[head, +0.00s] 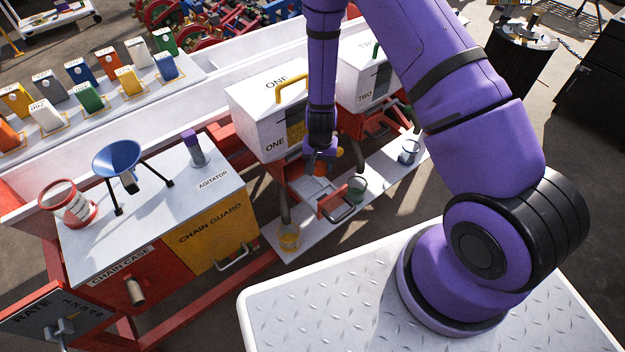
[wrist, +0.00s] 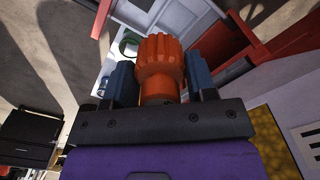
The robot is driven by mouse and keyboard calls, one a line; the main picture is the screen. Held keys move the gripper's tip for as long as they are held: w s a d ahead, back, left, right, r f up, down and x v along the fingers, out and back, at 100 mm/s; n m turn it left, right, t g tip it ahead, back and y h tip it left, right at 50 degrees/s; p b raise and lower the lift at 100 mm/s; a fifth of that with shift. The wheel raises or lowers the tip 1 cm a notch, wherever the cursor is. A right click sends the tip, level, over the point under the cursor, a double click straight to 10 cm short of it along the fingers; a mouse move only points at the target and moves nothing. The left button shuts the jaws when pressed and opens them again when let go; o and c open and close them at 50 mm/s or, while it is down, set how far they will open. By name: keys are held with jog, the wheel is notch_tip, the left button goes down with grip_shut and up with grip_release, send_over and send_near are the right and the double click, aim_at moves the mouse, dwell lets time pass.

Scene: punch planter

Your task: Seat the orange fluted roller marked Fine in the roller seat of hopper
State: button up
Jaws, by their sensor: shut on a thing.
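My gripper (head: 321,158) is shut on an orange fluted roller (wrist: 160,62), with one dark finger on each side of it in the wrist view. The roller also shows as a small orange patch in the head view (head: 320,169), mostly covered by the gripper. I cannot read any marking on it. The gripper is in front of the white hopper (head: 252,108) marked ONE, which has a yellow handle. Red metal parts lie below and beside the gripper. I cannot make out the roller seat, or whether the roller touches anything.
Hopper TWO (head: 362,85) stands behind to the right. A red bracket (head: 333,204) with a dark handle juts out above the shelf. A blue funnel (head: 117,158) stands left.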

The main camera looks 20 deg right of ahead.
jog(key=w+f, duration=0.1)
jog(key=f, duration=0.1)
jog(key=w+f, duration=0.1)
jog(key=f, duration=0.1)
jog(key=w+a+f, duration=0.1)
jog(key=f, duration=0.2)
jog(key=shift+w+f, duration=0.1)
jog(key=shift+a+f, duration=0.1)
jog(key=shift+f, duration=2.35)
jog(key=o, duration=1)
jog(key=shift+r, duration=0.1)
